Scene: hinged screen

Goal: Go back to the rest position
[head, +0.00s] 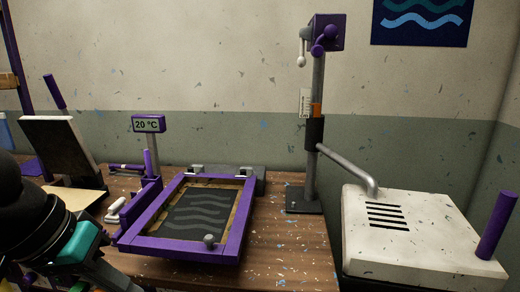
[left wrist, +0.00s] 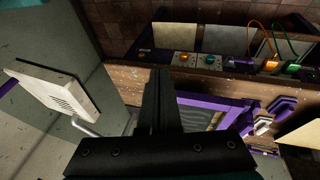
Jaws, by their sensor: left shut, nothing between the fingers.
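My left arm comes in at the lower left of the head view, black with a teal band. My left gripper (left wrist: 160,74) shows in the left wrist view with its two black fingers together and nothing between them. The hinged screen (head: 232,246) has a purple frame and lies over the wooden bench, with dark wavy lines on its mesh. Part of the purple frame (left wrist: 238,108) shows beyond the fingers in the left wrist view. I cannot tell any contact between the gripper and the bench or frame. My right gripper is out of view.
A white vented box (head: 420,232) with a purple handle is at the right. A display reading 20 °C (head: 149,124) stands behind the screen. A tilted dark panel (head: 62,150) is at the left.

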